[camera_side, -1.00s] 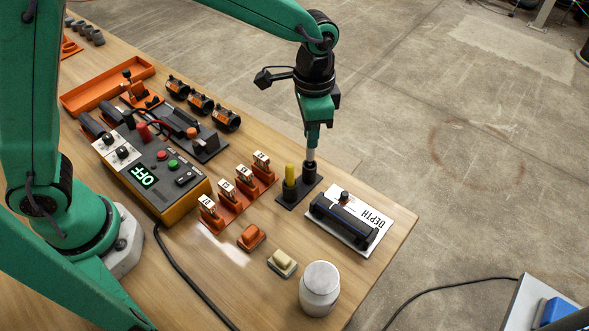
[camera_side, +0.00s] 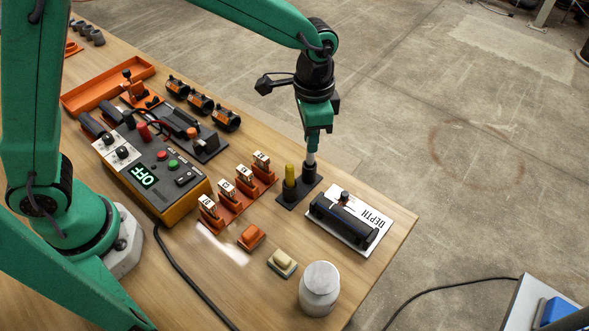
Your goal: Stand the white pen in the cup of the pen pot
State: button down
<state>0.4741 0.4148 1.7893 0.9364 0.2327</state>
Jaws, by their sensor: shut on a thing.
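The white pen (camera_side: 311,159) is upright, and its upper part is between the fingers of my gripper (camera_side: 312,150). My gripper is shut on it. The black pen pot (camera_side: 289,204) has a flat base with two dark cups. The pen's lower end meets the mouth of the right cup (camera_side: 309,175) and looks to be inside it. How deep it goes is hidden. A yellow pen (camera_side: 289,173) stands in the left cup (camera_side: 289,190).
A white plate marked DEPTH (camera_side: 377,214) with a black gauge lies just right of the pot. Orange holders with white parts (camera_side: 245,180) stand to the left. A white jar (camera_side: 320,288) stands nearer the front. The table's right edge is close behind the pot.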

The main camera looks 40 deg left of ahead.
aim_at(310, 162)
jog(key=shift+f, duration=0.3)
jog(key=shift+f, duration=0.3)
jog(key=shift+f, duration=0.3)
jog(key=shift+f, duration=0.35)
jog(key=shift+f, duration=0.55)
dwell(1.4)
jog(key=c, duration=1.1)
grip_release()
jog(key=shift+c, duration=0.2)
jog(key=shift+r, duration=0.15)
